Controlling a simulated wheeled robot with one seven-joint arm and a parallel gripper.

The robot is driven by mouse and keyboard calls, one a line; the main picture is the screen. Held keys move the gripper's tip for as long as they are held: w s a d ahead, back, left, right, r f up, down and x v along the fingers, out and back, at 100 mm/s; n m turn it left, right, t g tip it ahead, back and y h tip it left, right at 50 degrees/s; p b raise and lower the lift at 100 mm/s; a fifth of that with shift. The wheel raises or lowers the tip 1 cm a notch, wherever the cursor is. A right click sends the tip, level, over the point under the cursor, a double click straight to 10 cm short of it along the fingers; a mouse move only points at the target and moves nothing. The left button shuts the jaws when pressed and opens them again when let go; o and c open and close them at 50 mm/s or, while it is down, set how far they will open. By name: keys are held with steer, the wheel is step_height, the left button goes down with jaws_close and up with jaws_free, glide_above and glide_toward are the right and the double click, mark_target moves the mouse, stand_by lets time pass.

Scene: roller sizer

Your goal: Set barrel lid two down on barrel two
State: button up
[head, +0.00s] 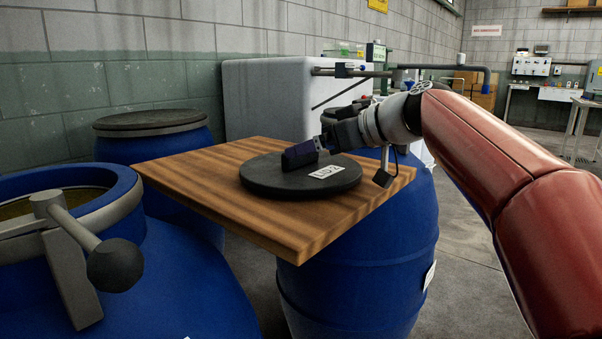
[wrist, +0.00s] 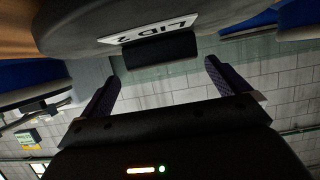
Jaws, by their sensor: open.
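Barrel lid two (head: 270,181) is a dark round disc with a white LID 2 label, lying flat on a wooden board (head: 220,205). In the wrist view the lid (wrist: 75,25) fills the top, with a dark block-like grip (wrist: 160,50) under the label. My gripper (head: 302,154) is just above the lid in the head view. In the wrist view my gripper (wrist: 163,72) has its fingers spread, the grip ahead between them; contact is unclear. An open blue barrel (head: 190,285) stands at front left; no readable number shows which barrel is two.
The board rests over a blue barrel (head: 365,270). Another blue barrel with a dark lid (head: 150,121) stands behind left.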

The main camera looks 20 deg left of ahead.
mark_target(301, 163)
steer(key=x, duration=0.5)
steer(key=shift+s+f, duration=0.1)
steer(key=shift+f, duration=0.1)
steer(key=c, duration=0.8)
steer(key=shift+c, duration=1.2)
steer(key=shift+r, duration=0.2)
